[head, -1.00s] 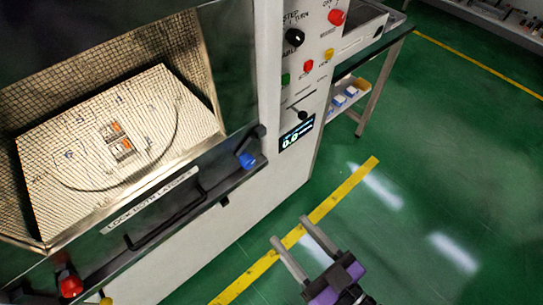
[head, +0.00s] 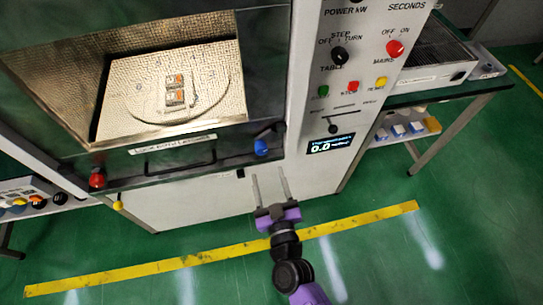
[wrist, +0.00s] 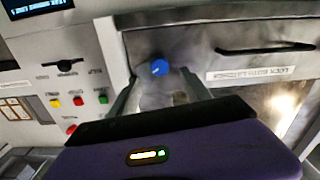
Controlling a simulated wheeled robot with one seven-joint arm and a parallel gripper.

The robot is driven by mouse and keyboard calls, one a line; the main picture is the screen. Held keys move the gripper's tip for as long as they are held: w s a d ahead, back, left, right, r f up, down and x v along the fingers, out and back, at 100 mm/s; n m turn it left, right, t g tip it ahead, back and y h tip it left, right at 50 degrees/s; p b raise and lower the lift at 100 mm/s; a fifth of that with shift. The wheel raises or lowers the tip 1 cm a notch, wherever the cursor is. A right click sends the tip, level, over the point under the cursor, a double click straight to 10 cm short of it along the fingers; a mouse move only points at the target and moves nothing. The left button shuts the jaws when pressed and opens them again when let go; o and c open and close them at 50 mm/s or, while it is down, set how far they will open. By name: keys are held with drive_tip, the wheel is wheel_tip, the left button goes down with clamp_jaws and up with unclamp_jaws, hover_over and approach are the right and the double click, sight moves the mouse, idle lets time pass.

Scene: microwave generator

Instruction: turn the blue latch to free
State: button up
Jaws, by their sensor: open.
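The blue latch (head: 261,146) is a small knob at the lower right corner of the microwave door, with a dark bar beside it. In the wrist view the blue latch (wrist: 160,67) shows between and beyond my fingertips. My gripper (head: 270,180) is open and empty, its two fingers pointing at the cabinet just below and right of the latch in the head view. It also shows in the wrist view (wrist: 160,80), with no visible contact with the latch. A red latch (head: 97,180) sits at the door's lower left corner.
A black door handle (head: 180,160) runs along the door's lower edge, under a label strip. The control panel (head: 350,90) with knobs and buttons stands right of the door. A side table (head: 460,95) is farther right. The green floor in front is clear, with a yellow line (head: 200,256).

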sight(262, 153)
drive_tip(key=shift+b+x, duration=0.45)
drive_tip(key=shift+x, duration=3.45)
drive_tip(key=shift+d, duration=0.1)
clamp_jaws()
